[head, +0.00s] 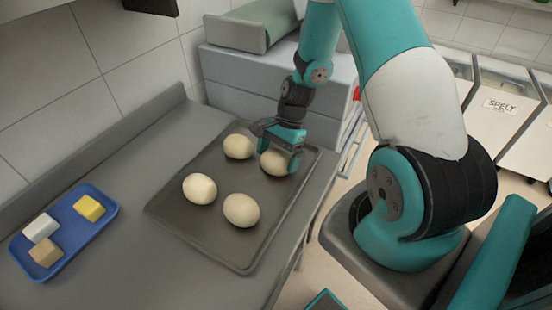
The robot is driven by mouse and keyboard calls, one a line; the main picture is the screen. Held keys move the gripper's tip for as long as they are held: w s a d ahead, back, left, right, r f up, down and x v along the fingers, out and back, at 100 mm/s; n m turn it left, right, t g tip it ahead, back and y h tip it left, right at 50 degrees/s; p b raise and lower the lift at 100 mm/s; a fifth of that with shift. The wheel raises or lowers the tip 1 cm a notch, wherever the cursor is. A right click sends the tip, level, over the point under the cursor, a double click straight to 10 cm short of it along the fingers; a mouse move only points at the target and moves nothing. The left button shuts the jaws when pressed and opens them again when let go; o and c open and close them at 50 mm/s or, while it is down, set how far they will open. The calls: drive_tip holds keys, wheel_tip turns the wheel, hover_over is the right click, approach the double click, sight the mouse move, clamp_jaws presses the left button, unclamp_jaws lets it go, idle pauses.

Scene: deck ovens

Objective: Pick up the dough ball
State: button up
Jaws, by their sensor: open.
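Several pale, round dough balls sit on a dark baking tray (207,237) on the counter. One dough ball (272,164) at the tray's back right lies right under my gripper (279,149), which partly hides it. My gripper points down, with its jaws open at this ball; I cannot tell whether they touch it. Another dough ball (238,146) lies just left of my gripper. Two more, a left dough ball (199,188) and a front dough ball (241,210), lie nearer the front of the tray, clear of my gripper.
A blue tray (76,246) at the left holds a white block (40,228), a yellow block (89,208) and a tan block (45,252). A grey machine (235,85) stands behind the baking tray. White bins (502,105) stand at the right. The counter between the trays is clear.

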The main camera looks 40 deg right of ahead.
sight(276, 154)
drive_tip(key=shift+a+f, duration=0.3)
drive_tip(key=shift+f, duration=0.35)
drive_tip(key=c, duration=0.7)
drive_tip(key=shift+r, duration=0.15)
wheel_tip(276, 154, up, 20)
drive_tip(key=shift+f+b, duration=0.1)
drive_tip(key=shift+b, duration=0.55)
drive_tip(key=shift+f, duration=0.1)
